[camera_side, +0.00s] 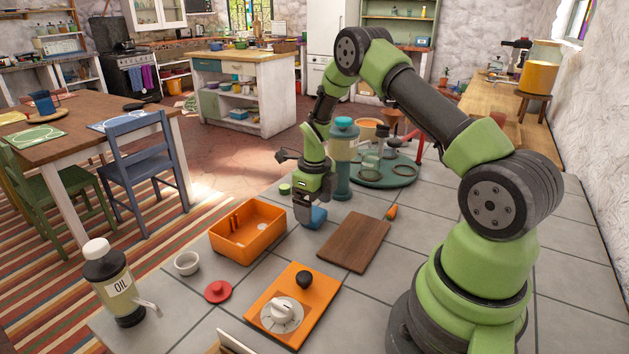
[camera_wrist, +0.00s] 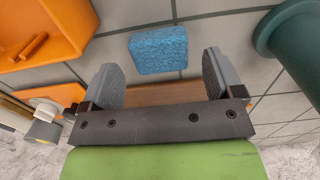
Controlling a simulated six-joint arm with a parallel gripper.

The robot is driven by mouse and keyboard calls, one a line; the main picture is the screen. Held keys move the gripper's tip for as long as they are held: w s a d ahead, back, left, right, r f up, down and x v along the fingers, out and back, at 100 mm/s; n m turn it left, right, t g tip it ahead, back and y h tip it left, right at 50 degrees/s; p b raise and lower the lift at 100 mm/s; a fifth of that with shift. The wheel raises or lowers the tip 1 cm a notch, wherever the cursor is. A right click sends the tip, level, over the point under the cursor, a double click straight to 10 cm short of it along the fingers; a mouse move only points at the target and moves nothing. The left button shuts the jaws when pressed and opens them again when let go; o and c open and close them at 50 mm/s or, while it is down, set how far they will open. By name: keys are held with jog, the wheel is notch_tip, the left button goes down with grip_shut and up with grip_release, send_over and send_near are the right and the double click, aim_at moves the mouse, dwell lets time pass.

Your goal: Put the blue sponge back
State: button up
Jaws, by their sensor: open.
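The blue sponge (camera_side: 314,217) lies on the grey tiled counter, between the orange bin and the brown board. It also shows in the wrist view (camera_wrist: 159,49), ahead of the fingertips and in line with the gap between them. My gripper (camera_side: 303,214) points down close beside the sponge. In the wrist view my gripper (camera_wrist: 160,70) has its two grey fingers wide apart with nothing between them. An orange bin (camera_side: 240,248) with low walls stands left of the sponge; its corner shows in the wrist view (camera_wrist: 70,40).
A brown cutting board (camera_side: 353,243) and a carrot (camera_side: 391,212) lie to the right. A teal dispenser (camera_side: 342,180) stands close behind my gripper. An orange board (camera_side: 300,295), red lid (camera_side: 218,291), white bowl (camera_side: 187,263) and oil bottle (camera_side: 115,285) are nearer the camera.

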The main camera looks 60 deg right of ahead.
jog(key=s+a+r+n+t, duration=0.1)
jog(key=a+r+n, duration=0.35)
jog(key=r, duration=0.65)
jog(key=s+a+r+n+t, duration=0.2)
jog(key=a+r+n, duration=0.3)
jog(key=r, duration=0.6)
jog(key=s+a+r+n+t, duration=0.1)
jog(key=s+a+r+n, duration=0.1)
jog(key=s+n, duration=0.3)
jog(key=s+a+r+n+t+y, duration=0.1)
jog(key=s+a+n, duration=0.3)
jog(key=n, duration=0.6)
jog(key=s+a+r+n+t+y, duration=0.1)
jog(key=s+a+r+n+t, duration=0.1)
jog(key=s+n, duration=0.4)
jog(key=shift+a+r+n, duration=0.7)
jog(key=shift+a+n, duration=0.05)
jog(key=shift+a, duration=0.15)
